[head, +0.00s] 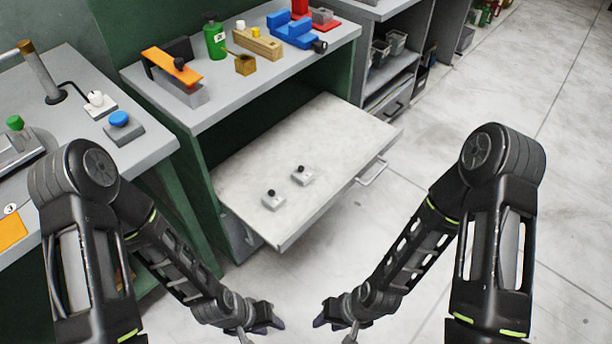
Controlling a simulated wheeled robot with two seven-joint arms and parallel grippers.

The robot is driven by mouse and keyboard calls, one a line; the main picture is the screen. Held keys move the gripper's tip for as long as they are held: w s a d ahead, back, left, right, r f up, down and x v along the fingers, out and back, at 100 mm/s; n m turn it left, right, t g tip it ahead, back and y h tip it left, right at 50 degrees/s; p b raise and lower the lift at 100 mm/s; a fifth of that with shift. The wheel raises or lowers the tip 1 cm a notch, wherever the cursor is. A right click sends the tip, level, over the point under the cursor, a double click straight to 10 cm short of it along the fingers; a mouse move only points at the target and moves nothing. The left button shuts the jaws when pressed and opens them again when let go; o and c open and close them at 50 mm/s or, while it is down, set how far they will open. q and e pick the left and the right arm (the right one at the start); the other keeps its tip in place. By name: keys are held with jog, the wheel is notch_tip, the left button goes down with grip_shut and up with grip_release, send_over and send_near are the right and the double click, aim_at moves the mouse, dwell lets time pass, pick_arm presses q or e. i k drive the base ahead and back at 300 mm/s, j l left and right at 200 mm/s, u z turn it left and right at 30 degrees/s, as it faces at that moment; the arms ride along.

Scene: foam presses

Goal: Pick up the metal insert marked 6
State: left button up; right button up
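Two small light-grey metal pieces with dark knobs lie on the pulled-out drawer's flat top. One metal piece (273,201) is nearer its front left edge, and the other metal piece (303,175) is a little farther back and right. Any number on them is too small to read, so I cannot tell which is marked 6. My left gripper (262,322) and my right gripper (332,316) hang low at the bottom middle, apart from both pieces. Their fingers are small and dark, and I cannot tell whether they are open.
The drawer (345,135) sticks out from a green cabinet, with a handle (372,172) on its right side. A bench top (215,105) above holds a green bottle (214,38), a blue vise (292,30) and blocks. Another table (150,150) stands left. Floor at right is clear.

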aim_at(303, 175)
jog(key=i+l, duration=0.1)
jog(key=l, duration=0.3)
jog(key=i+l, duration=0.1)
jog(key=l, duration=0.3)
jog(key=i+l, duration=0.1)
jog(key=l, duration=0.25)
jog(key=u, duration=1.55)
jog(key=i, duration=0.5)
